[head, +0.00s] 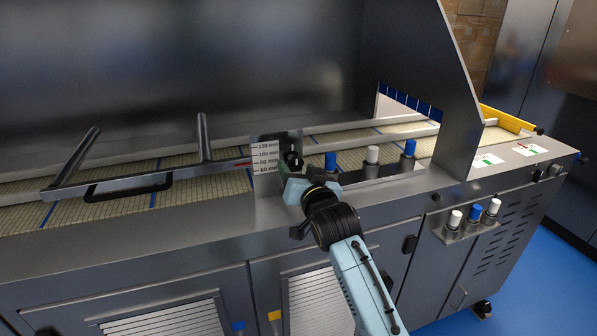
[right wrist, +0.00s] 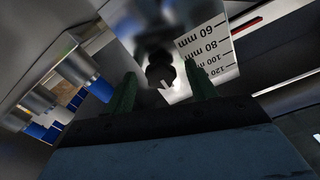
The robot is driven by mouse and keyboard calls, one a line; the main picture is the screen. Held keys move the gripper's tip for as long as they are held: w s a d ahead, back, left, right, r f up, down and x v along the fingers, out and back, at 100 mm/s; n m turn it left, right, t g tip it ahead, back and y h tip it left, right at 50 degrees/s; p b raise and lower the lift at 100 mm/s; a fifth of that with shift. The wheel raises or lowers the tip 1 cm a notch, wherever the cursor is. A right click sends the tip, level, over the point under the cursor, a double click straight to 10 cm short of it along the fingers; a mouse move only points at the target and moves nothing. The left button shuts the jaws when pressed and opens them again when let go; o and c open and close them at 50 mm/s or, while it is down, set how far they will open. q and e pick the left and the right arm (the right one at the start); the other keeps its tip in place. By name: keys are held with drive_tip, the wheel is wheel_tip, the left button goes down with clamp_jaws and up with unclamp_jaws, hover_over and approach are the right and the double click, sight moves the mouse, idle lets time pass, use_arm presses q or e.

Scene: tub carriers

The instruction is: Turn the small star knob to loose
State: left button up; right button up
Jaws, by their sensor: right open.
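The small star knob (head: 293,158) is black and sits on a metal bracket beside a white millimetre scale (head: 265,158). In the right wrist view the dark lobed knob (right wrist: 160,72) shows ahead, between the two green fingers, with a small pale pointer mark by it. My right gripper (head: 294,168) is open at the knob; in its wrist view the gripper (right wrist: 161,88) has a finger on each side with gaps to the knob. I cannot tell how deep the fingers reach. My left gripper is not in view.
A guide rail (head: 200,175) with a black handle (head: 128,187) runs left of the bracket over the tiled belt. Blue and white capped posts (head: 372,154) stand right of the bracket. More capped posts (head: 475,214) stand on a side shelf. A metal hood (head: 455,90) rises behind.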

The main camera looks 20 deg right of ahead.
drive_tip(key=c, duration=1)
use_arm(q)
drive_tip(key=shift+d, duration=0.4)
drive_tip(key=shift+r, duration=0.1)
